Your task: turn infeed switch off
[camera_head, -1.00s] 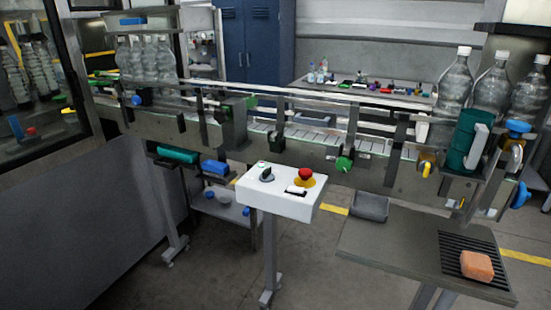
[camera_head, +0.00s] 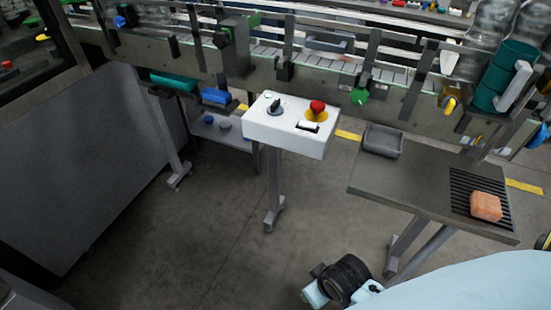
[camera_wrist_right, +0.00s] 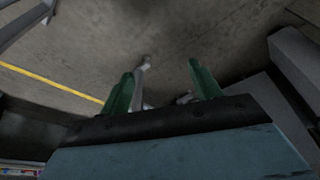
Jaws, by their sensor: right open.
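A white control box (camera_head: 290,132) stands on a grey post in front of the conveyor in the head view. On its top are a black rotary knob (camera_head: 276,107), a red emergency button (camera_head: 317,107) on a yellow base and a small black-and-white rocker switch (camera_head: 308,127). I cannot read which way the controls are set. In the right wrist view my right gripper (camera_wrist_right: 163,90) is open and empty, its green fingers apart above the floor. Part of my right arm shows low in the head view, well below and in front of the box. My left gripper is not in view.
The conveyor (camera_head: 310,66) runs behind the box. A grey machine cabinet (camera_head: 80,170) stands at left. The floor before the box is clear.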

